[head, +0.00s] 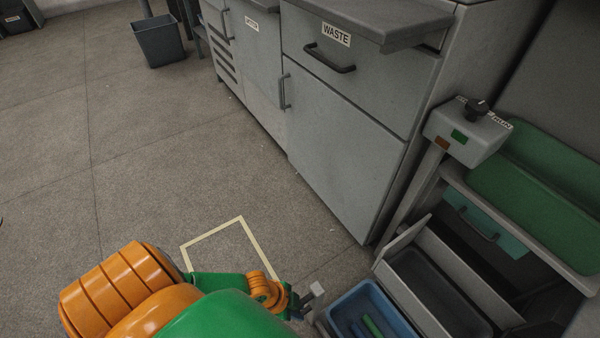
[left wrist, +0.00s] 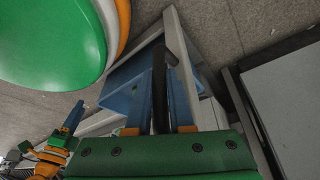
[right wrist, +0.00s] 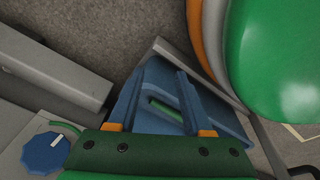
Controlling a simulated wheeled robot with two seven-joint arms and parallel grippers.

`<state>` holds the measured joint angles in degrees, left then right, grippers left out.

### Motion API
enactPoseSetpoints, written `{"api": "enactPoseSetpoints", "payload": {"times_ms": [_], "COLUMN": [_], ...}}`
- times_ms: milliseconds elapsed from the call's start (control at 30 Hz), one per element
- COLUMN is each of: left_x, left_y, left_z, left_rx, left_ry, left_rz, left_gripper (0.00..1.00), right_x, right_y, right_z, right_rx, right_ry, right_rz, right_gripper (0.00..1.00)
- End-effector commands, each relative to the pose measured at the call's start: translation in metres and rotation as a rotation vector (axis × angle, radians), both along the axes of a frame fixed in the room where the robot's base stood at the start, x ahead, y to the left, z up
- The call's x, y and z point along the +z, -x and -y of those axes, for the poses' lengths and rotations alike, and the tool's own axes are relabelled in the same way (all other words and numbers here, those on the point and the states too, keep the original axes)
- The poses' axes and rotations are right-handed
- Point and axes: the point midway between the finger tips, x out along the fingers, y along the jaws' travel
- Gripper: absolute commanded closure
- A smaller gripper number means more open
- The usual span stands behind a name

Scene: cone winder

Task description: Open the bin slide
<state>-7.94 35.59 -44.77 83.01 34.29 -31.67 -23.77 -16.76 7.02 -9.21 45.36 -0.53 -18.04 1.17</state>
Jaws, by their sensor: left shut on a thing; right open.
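My left gripper (head: 301,303) is low at the bottom of the head view, beside the blue bin (head: 372,308). In the left wrist view its blue fingers are shut on a dark upright bar (left wrist: 159,95) next to a pale grey rail. I cannot tell how far this bar belongs to the bin slide. The blue bin (left wrist: 119,92) shows behind the fingers there. My right gripper (right wrist: 159,78) is open, with its fingers apart over the blue bin and a green piece (right wrist: 165,109) inside it. The right gripper is not clear in the head view.
A dark open tray (head: 438,290) and a green tray (head: 545,190) stand at right, with a knob box (head: 468,132) above. A grey cabinet (head: 350,140) marked WASTE stands behind.

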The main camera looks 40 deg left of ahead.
Motion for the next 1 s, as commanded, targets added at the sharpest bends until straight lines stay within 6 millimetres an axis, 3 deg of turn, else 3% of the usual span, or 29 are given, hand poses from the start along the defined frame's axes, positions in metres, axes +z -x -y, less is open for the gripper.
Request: {"api": "enactPoseSetpoints", "payload": {"times_ms": [200,233,300,333,633,767,900,1000], "left_x": [-0.002,-0.002,-0.002,-0.002,0.004,0.031,0.057,0.065], "left_y": [0.005,0.005,0.005,0.004,0.004,0.01,0.016,0.019], "left_z": [-0.001,-0.001,-0.001,-0.001,-0.002,-0.01,-0.019,-0.022], "left_rx": [-0.003,-0.004,-0.003,-0.003,-0.002,-0.003,-0.002,-0.001], "left_ry": [-0.006,-0.006,-0.006,-0.005,-0.004,-0.005,-0.006,-0.005], "left_rz": [-0.014,-0.014,-0.014,-0.013,-0.008,-0.01,-0.011,-0.011], "left_gripper": [1.0,0.72,0.53,0.5,0.5,0.5,0.5,0.5], "right_x": [0.0,0.0,0.0,0.0,0.004,0.016,0.03,0.033], "right_y": [0.0,0.0,0.0,0.0,0.0,0.015,0.025,0.029], "right_z": [0.0,0.0,0.0,0.0,0.0,0.012,0.005,0.001], "right_rx": [0.0,0.0,0.0,0.0,0.0,-0.002,0.007,0.011], "right_ry": [0.0,0.0,0.001,0.001,0.0,0.014,0.003,-0.003], "right_rz": [-0.001,-0.001,-0.001,-0.002,0.002,-0.004,-0.02,-0.028], "right_gripper": [0.5,0.5,0.5,0.5,0.5,0.5,0.5,0.5]}}
